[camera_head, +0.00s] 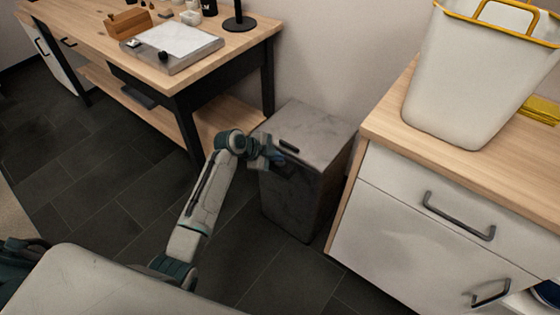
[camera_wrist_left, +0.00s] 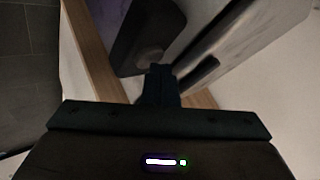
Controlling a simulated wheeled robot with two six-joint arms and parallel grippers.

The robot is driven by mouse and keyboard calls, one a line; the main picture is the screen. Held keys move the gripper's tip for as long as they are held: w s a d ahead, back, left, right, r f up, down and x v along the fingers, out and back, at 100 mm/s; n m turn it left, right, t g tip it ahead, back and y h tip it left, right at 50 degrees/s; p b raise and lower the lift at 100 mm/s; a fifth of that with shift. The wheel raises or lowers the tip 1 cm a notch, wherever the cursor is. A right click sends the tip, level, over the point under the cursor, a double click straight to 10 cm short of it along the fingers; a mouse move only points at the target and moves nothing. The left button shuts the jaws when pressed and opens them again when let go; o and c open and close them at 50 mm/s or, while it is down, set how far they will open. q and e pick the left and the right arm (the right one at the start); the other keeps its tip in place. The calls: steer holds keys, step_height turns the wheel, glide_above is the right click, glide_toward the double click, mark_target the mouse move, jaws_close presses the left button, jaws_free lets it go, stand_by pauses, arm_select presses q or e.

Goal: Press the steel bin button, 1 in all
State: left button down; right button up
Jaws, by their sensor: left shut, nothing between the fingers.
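The steel bin (camera_head: 325,130) is a grey box on the floor between the wooden bench and the white drawer unit. A short dark bar (camera_head: 289,146) lies on its top near the left side. I cannot tell whether this bar is the button. My left gripper (camera_head: 281,160) is shut and empty, close to the bin's front upper edge. The head view does not show clearly whether it touches the bin. In the left wrist view the shut fingers (camera_wrist_left: 161,70) point at a dark rounded shape (camera_wrist_left: 135,30) with a paler round spot (camera_wrist_left: 150,57). My right gripper is out of view.
The wooden bench (camera_head: 250,37) stands behind and left, with a grey tray (camera_head: 205,55) and small items on it. The drawer unit (camera_head: 400,215) stands close on the right, with a white bin (camera_head: 470,85) on top. Dark floor tiles (camera_head: 85,205) are clear at left.

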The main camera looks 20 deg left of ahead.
mark_target(276, 163)
arm_select(q)
steer(key=shift+f, duration=0.15)
stand_by(0.4)
steer(key=shift+r+p, duration=0.75)
steer(key=shift+r, duration=0.25)
step_height(276, 163, up, 5)
steer(key=p, duration=0.4)
stand_by(0.5)
